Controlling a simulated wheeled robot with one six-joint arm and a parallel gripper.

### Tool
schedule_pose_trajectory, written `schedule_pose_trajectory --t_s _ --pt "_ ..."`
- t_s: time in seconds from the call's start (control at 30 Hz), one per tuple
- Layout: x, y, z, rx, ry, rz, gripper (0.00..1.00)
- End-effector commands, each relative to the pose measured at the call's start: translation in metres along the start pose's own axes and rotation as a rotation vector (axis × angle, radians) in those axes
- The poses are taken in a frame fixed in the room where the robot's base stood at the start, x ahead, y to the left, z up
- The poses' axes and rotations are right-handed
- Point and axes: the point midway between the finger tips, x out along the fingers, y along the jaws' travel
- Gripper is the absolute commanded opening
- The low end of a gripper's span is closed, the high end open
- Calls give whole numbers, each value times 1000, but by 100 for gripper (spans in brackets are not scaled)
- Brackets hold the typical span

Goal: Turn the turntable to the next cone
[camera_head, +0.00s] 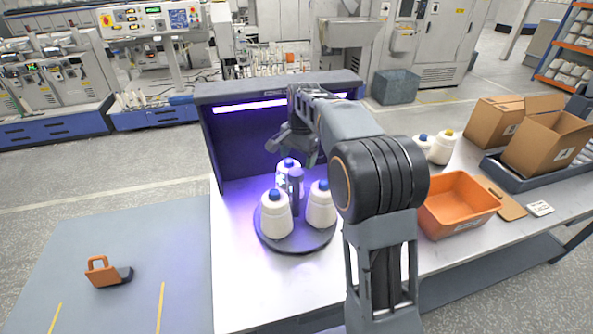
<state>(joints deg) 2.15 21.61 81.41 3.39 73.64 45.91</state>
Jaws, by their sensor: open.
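A round dark turntable (296,243) lies on the white table inside a purple-lit booth. It carries three white cones with blue tips: a front left cone (276,216), a right cone (321,208) and a back cone (285,180). A grey-purple post (296,196) stands at the turntable's middle and partly hides the back cone. My gripper (291,149) is open, near the back cone's top at the far side of the turntable. My arm partly covers it, and I cannot tell whether it touches anything.
The dark booth (236,150) closes off the back and left. To the right are two more cones (442,148), an orange bin (458,203) and cardboard boxes (545,140). An orange-handled item (107,273) lies on the floor mat at left. The table front (265,295) is clear.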

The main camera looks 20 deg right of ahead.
Motion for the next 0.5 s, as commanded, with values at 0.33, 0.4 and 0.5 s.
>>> schedule_pose_trajectory --t_s 0.33,0.4,0.5 --pt "47 0 0 -1 0 0 79" --pt "51 0 0 -1 0 0 79" --pt "56 0 0 -1 1 -1 79"
